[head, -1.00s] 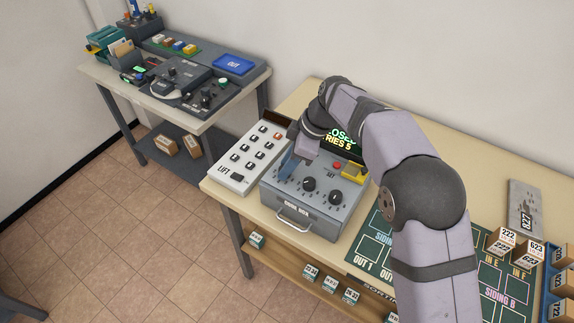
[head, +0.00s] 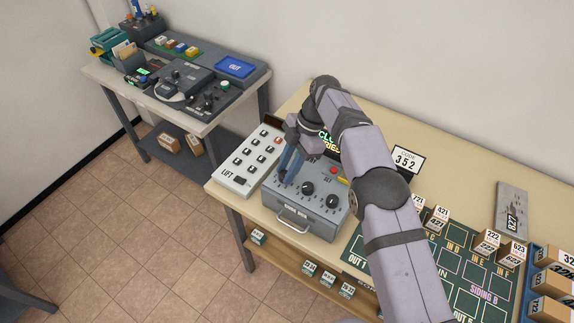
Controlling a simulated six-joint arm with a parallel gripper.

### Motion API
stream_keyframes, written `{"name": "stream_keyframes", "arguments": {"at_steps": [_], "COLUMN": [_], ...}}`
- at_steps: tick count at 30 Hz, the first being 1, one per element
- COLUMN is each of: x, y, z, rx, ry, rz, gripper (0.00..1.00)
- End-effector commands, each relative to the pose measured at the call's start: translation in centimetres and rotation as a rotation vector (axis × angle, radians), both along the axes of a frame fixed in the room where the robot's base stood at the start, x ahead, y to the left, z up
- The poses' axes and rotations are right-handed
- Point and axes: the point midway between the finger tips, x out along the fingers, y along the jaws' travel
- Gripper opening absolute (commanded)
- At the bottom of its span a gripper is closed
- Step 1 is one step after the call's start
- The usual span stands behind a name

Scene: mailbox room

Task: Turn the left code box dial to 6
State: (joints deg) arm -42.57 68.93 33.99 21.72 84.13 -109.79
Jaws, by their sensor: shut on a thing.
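The grey code box (head: 283,214) stands near the front left of the long table, with a handle on its front. Its middle dial (head: 308,188) and right dial (head: 331,202) are black and uncovered. My gripper (head: 285,181) points down at the left end of the box's top, at the left dial's place. It is shut on the left dial, which the blue fingers hide. The dial's pointer and number cannot be read. A screen with green letters behind the box is partly covered by my arm.
A white LIFT panel (head: 247,160) with several switches is close to the left of the box. The green siding board (head: 462,262) with several numbered boxes is at the right. A second desk (head: 91,76) stands at the back left.

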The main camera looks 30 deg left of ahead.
Motion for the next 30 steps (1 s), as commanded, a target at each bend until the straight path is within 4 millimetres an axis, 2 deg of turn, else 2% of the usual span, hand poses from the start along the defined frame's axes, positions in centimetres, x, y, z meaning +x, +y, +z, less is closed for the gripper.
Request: {"name": "stream_keyframes", "arguments": {"at_steps": [13, 14, 16, 30], "x": [0.06, 0.07, 0.06, 0.21], "y": [-0.06, -0.07, -0.06, -0.07], "z": [-0.08, -0.08, -0.08, 0.33], "rx": [-0.003, -0.002, -0.002, 0.000], "ry": [-0.002, -0.002, -0.002, -0.001], "rz": [0.010, 0.010, 0.010, 0.009], "gripper": [0.03, 0.28, 0.43, 0.43]}}
